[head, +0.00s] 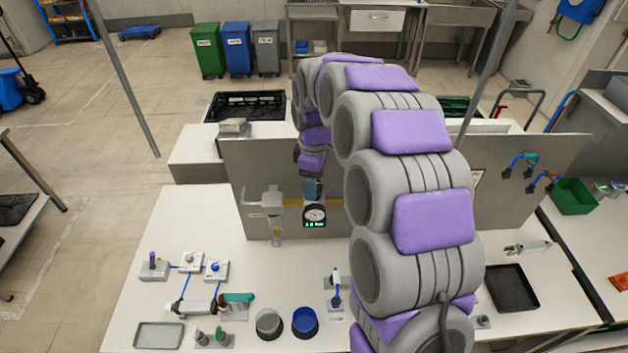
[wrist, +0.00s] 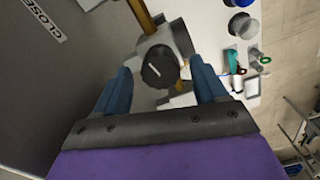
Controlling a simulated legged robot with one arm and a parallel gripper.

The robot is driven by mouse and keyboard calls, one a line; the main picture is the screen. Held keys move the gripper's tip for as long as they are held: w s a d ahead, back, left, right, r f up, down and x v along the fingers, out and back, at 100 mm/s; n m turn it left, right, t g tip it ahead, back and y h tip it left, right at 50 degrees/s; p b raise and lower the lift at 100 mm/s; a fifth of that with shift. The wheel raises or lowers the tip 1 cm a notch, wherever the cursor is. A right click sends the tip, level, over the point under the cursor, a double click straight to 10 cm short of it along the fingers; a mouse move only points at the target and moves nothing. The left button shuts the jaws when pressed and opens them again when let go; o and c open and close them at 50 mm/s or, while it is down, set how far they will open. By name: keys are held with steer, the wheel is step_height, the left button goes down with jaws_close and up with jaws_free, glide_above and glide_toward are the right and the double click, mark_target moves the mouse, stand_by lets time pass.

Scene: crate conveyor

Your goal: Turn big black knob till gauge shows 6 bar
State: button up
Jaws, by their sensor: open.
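The big black knob (wrist: 160,69) shows in the wrist view, round with a white pointer line, on a light grey regulator body (wrist: 163,38). My gripper (wrist: 160,80) is open, with one blue finger on each side of the knob. Gaps show between the fingers and the knob in this view. In the head view, my gripper (head: 313,188) is just above the gauge (head: 315,214) and hides the knob. The gauge has a round pale dial and a green lit readout, too small to read.
A grey upright panel (head: 258,165) stands behind the gauge, with a yellow pipe (head: 292,203) along it. A clear-bowled filter unit (head: 272,205) is left of the gauge. Blue and grey bowls (head: 305,321) and small fixtures stand on the white table (head: 205,235) in front.

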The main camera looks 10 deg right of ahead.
steer(key=shift+f, duration=0.1)
steer(key=shift+c, duration=0.2)
steer(key=c, duration=1)
steer(key=shift+m, duration=0.3)
steer(key=m+p, duration=0.1)
steer(key=m, duration=0.3)
steer(key=shift+m, duration=0.3)
steer(key=m, duration=0.4)
steer(key=shift+m, duration=0.3)
steer(key=m+p, duration=0.1)
steer(key=m, duration=0.4)
steer(key=shift+m+p, duration=0.75)
steer(key=shift+m, duration=1.95)
